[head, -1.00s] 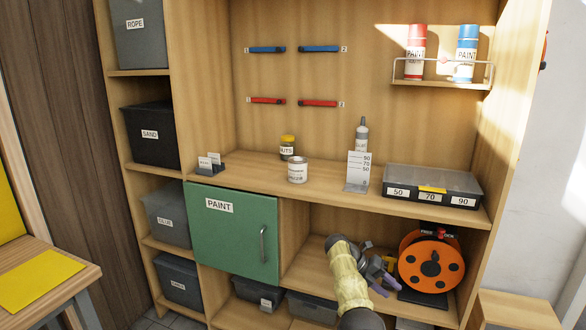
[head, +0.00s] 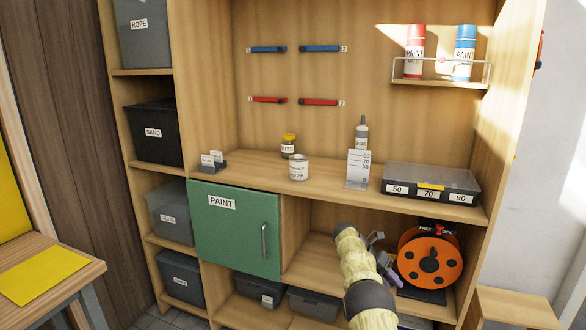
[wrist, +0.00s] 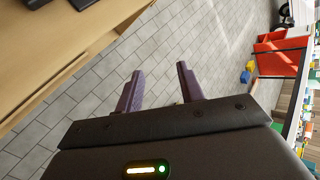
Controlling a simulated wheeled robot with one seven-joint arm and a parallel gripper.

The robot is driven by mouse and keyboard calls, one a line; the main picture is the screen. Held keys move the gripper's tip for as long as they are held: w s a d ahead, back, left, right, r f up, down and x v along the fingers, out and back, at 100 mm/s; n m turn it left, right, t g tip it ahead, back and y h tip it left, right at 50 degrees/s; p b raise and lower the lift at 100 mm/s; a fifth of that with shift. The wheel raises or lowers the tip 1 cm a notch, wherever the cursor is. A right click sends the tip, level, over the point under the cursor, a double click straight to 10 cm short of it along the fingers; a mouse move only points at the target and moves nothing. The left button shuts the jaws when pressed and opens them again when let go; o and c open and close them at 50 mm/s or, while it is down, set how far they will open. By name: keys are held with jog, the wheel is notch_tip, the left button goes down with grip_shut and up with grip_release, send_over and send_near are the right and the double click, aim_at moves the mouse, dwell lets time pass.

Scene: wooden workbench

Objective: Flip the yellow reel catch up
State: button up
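The orange reel (head: 428,248) stands on the lower right shelf, with a label reading FREE and LOCK (head: 437,229) above it. The yellow catch cannot be made out now in the head view; my arm and gripper cover the area just left of the reel. My gripper (head: 388,262) is in front of that opening, just left of the reel. In the wrist view my gripper (wrist: 160,70) has its two purple fingers apart, with no object held between them. The wrist camera looks over the tiled floor, and the reel does not show there.
A green PAINT door (head: 235,230) is closed left of the opening. The shelf above (head: 330,188) carries a can, a jar, a bottle, a card stand and a numbered case (head: 430,185). A wooden block-like surface (head: 515,310) stands at the lower right.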

jog(key=s+a+r+m+t+y, duration=0.1)
jog(key=s+a+r+m+y, duration=0.25)
jog(key=s+m, duration=0.35)
jog(key=s+a+r+m+t+y, duration=0.2)
jog(key=s+a+r+m, duration=0.15)
jog(key=s+m, duration=0.3)
jog(key=s+a+m+t+y, duration=0.15)
jog(key=s+a+m, duration=0.25)
jog(key=s+m, duration=0.55)
jog(key=s+a+m+t+y, duration=0.1)
jog(key=s+a+m+y, duration=0.3)
jog(key=s, duration=1)
notch_tip(320, 180, up, 26)
jog(key=d+h+p, duration=0.1)
jog(key=h+p, duration=0.1)
jog(key=p, duration=2.4)
jog(key=shift+m, duration=0.4)
jog(key=shift+w+f+g, duration=0.1)
jog(key=shift+f+g, duration=0.05)
jog(key=shift+g, duration=0.1)
